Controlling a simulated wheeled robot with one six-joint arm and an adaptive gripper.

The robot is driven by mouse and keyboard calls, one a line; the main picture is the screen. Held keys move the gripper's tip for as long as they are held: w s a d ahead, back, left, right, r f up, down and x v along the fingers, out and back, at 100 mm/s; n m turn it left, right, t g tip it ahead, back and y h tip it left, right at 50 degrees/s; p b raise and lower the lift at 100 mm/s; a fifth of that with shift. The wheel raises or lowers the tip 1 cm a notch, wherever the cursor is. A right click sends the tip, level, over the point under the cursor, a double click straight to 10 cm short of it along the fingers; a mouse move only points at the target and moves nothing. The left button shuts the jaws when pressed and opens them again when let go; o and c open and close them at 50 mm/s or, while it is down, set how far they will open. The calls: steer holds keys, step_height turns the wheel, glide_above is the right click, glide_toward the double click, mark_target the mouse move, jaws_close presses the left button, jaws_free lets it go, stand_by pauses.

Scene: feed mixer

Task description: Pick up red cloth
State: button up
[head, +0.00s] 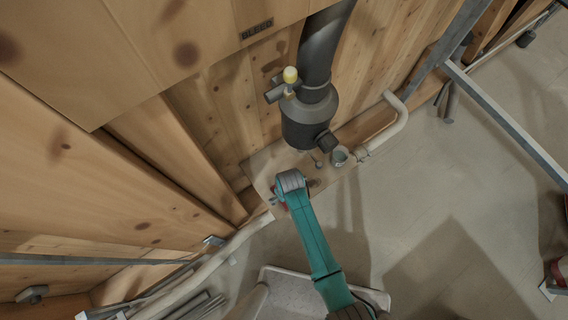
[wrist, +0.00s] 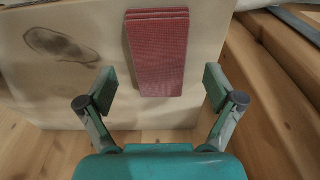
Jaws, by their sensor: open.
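The red cloth (wrist: 158,50) lies folded in a flat stack of layers on a pale wooden board (wrist: 95,105), in the upper middle of the wrist view. My gripper (wrist: 160,88) is open, one finger to each side of the cloth's near end, with nothing between the fingers. The picture does not settle the height of the fingers above the board.
A dark grey pipe and canister (head: 310,118) with a yellow knob (head: 290,75) stands behind the board. Wooden walls close in at the left; the concrete floor (head: 430,180) at right is mostly clear.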

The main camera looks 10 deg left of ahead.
steer(key=shift+w+a+f, duration=0.1)
steer(key=shift+a+f, duration=0.05)
steer(key=shift+f, duration=0.7)
